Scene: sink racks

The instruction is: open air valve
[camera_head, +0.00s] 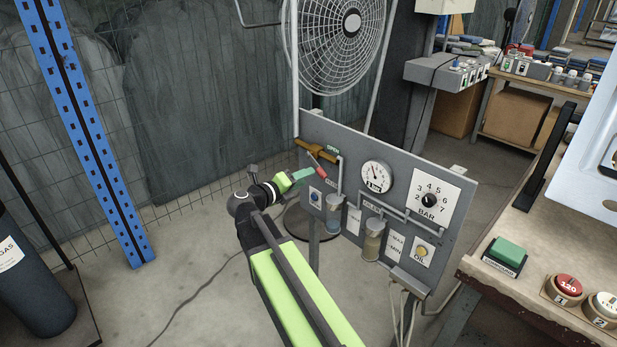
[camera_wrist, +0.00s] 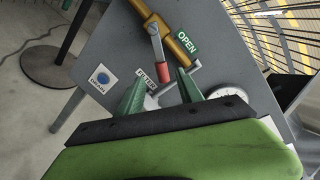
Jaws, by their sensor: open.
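The air valve is a brass fitting (camera_head: 316,150) at the upper left of a grey panel; it also shows in the wrist view (camera_wrist: 178,32). Its grey lever with a red grip (camera_wrist: 162,67) sticks out across the brass pipe, away from the green OPEN label (camera_wrist: 187,43). The red grip (camera_head: 328,157) also shows in the head view. My gripper (camera_wrist: 162,73) is open, with its two green fingers on either side of the red grip's end. I cannot tell whether they touch it.
The panel (camera_head: 450,170) also carries a gauge (camera_head: 377,176), a BAR dial (camera_head: 429,200), filter bowls (camera_head: 334,213) and pipes. A caged fan (camera_head: 340,35) stands behind it. A workbench (camera_head: 530,235) with buttons is at right. A blue post (camera_head: 85,130) stands left.

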